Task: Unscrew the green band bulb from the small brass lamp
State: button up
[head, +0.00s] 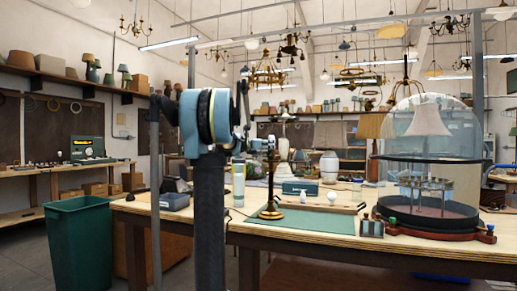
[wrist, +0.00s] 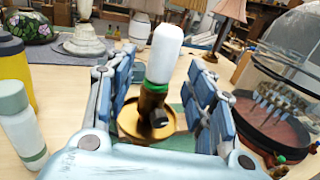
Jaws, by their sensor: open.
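The small brass lamp (wrist: 152,112) stands upright in the wrist view, its round brass base below. The white bulb (wrist: 164,52) sits upright in its top, with a green band (wrist: 155,87) where it meets the socket. My gripper (wrist: 160,75) is open, its blue-padded fingers on the left and right of the bulb and socket, with gaps visible on both sides. In the head view the lamp's brass base (head: 270,212) rests on the green mat (head: 305,222). The bulb is hard to make out there, behind my arm and gripper.
A glass dome (head: 432,125) on a dark red base stands to the right of the lamp. A white-and-green bottle (wrist: 20,125) and a yellow-and-black one (wrist: 15,70) stand at the left of the wrist view. A green bin (head: 85,238) stands beside the workbench (head: 370,242).

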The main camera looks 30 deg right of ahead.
jog(key=shift+x, duration=2.15)
jog(key=c, duration=1.1)
jog(key=shift+o, duration=0.9)
jog(key=shift+c, duration=0.8)
jog(key=shift+s+n+t+y, duration=0.15)
jog(key=shift+n+t+y, duration=0.2)
jog(key=shift+t, duration=0.25)
jog(key=n+t+y, duration=0.4)
jog(key=t, duration=0.1)
jog(key=shift+n+t+y, duration=1.3)
jog(key=shift+n+y, duration=0.25)
jog(key=shift+y, duration=0.2)
